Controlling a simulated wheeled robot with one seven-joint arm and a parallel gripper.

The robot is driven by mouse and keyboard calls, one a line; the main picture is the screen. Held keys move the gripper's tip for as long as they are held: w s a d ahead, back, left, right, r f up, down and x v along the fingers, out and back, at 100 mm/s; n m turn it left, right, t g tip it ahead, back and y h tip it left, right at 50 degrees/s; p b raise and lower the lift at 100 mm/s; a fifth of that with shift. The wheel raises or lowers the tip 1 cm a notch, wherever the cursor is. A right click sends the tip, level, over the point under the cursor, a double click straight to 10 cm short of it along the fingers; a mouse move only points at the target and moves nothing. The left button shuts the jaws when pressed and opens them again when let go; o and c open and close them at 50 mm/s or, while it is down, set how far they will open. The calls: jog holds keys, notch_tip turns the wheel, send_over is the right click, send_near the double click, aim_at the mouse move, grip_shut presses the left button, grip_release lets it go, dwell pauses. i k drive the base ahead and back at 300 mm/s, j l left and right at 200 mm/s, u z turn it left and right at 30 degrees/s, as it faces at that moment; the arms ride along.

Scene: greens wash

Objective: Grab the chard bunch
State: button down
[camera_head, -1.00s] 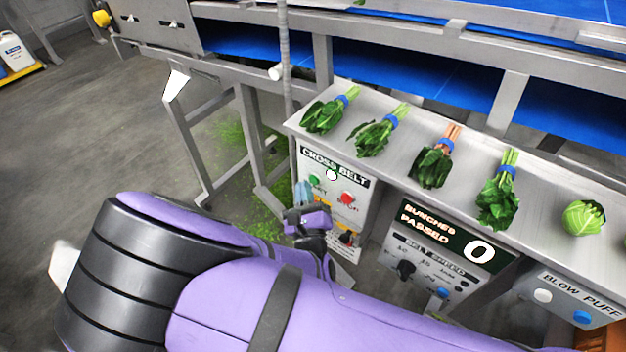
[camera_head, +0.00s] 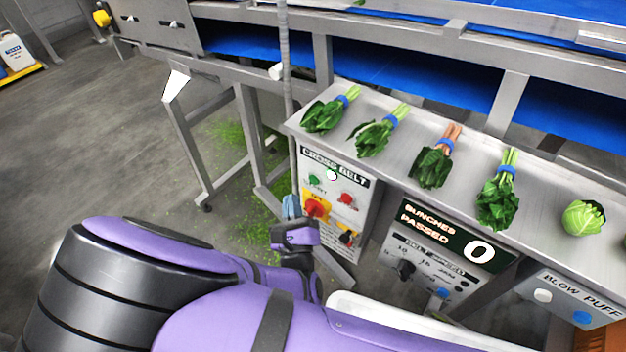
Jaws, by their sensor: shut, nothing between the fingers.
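The bunch with orange-red stems, which looks like the chard bunch (camera_head: 433,163), lies on the steel shelf (camera_head: 400,180) with a blue band around its stems. Its dark green leaves point toward the shelf's front edge. My gripper (camera_head: 291,207) is shut and empty. It is beside the cross belt panel, below the shelf and well to the left of the chard, apart from it.
Green-stemmed bunches lie on the shelf to the left (camera_head: 372,134) and right (camera_head: 498,198) of the chard. A round green head (camera_head: 583,217) is farther right. The cross belt panel (camera_head: 335,200) with buttons and a grey post (camera_head: 287,90) stand close to my gripper.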

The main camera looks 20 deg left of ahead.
aim_at(432, 167)
jog(key=k+l, duration=0.7)
jog(key=k, duration=0.2)
